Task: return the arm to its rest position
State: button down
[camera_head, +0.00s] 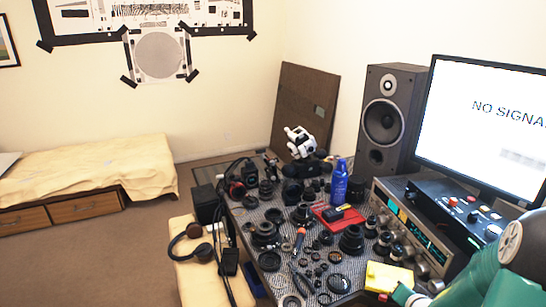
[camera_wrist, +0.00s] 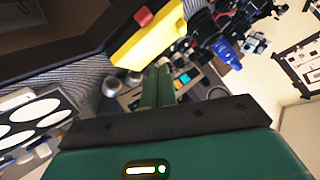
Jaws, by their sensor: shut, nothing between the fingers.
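My gripper (camera_wrist: 158,76) shows in the wrist view as two green fingers side by side, shut with nothing between them. It points over the cluttered work table. In the head view my green and white arm fills the lower right corner, close to the table's front right end. My fingertips are not clear there.
The patterned table (camera_head: 245,238) is crowded with lens parts. A yellow object (camera_head: 388,276) lies near my arm; it also shows in the wrist view (camera_wrist: 150,38). A blue bottle (camera_head: 339,182), speaker (camera_head: 388,118) and monitor (camera_head: 490,120) stand behind. Carpet at left is open.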

jog(key=s+a+r+n+g+h, duration=0.1)
jog(key=s+a+r+n, duration=0.1)
jog(key=a+r, duration=0.45)
jog(key=s+a+r+n+g, duration=0.15)
jog(key=a+r, duration=0.25)
jog(key=r, duration=0.5)
jog(key=s+a+r+n+g+y, duration=0.1)
jog(key=s+a+r+n, duration=0.1)
jog(key=s+a+r, duration=0.2)
jog(key=s+a+r+n+g+y, duration=0.1)
jog(key=s+a+r+n+y, duration=0.1)
jog(key=s+a, duration=0.8)
notch_tip(320, 180, up, 3)
jog(key=shift+s+f+n+g, duration=0.15)
jog(key=shift+s+n+g, duration=0.2)
jog(key=shift+s+n, duration=0.25)
